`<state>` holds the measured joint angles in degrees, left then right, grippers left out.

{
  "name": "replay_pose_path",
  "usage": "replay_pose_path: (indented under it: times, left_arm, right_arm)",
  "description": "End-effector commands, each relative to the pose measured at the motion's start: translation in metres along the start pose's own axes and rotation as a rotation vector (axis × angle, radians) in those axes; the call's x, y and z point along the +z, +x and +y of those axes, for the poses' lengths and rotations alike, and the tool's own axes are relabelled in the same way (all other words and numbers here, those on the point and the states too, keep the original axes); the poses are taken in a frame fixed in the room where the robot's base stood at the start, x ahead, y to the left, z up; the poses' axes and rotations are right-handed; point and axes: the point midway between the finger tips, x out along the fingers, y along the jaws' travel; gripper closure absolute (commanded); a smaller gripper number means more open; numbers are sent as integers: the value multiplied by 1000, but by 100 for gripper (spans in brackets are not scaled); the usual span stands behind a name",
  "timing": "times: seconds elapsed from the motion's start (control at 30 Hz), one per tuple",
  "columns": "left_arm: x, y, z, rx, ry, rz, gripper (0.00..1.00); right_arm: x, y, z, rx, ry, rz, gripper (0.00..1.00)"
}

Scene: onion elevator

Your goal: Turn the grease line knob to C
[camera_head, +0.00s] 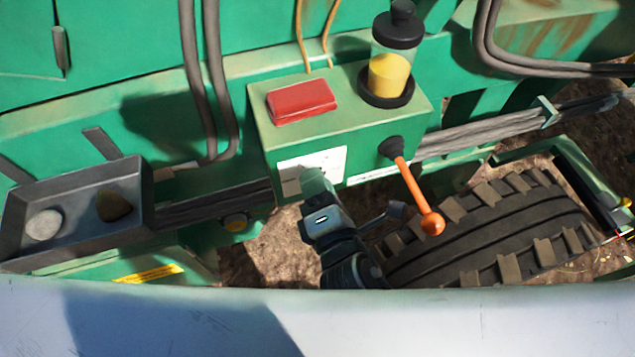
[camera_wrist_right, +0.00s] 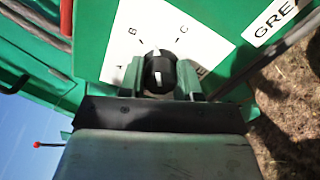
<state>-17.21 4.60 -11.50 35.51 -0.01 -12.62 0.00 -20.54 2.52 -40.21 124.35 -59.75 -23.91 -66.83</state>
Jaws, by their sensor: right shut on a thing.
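The grease line knob (camera_wrist_right: 160,74) is black with a white pointer line, on a white label plate (camera_wrist_right: 112,50) marked A, B and C. In the right wrist view its pointer line points up, between the letters B and C. My right gripper (camera_head: 314,180) has its green fingers shut on the knob, one on each side. In the head view the gripper hides the knob on the front of the green box (camera_head: 368,128). The left gripper is in neither view.
An orange lever (camera_head: 413,188) juts from the box, right of my gripper. A red block (camera_head: 302,101) and a jar of yellow grease (camera_head: 388,76) are on top. A tray (camera_head: 132,222) holding two lumps is at left.

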Motion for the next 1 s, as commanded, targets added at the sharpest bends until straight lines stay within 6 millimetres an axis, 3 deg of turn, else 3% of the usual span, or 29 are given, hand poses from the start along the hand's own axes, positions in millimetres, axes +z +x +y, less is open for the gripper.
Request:
replay_pose_path:
  times: [0.5, 1.0]
  left_arm:
    - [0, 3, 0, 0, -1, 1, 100]
    - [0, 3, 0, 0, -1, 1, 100]
  right_arm:
    - [0, 0, 0, -2, 455, -1, 91]
    - [0, 0, 0, -2, 656, 0, 91]
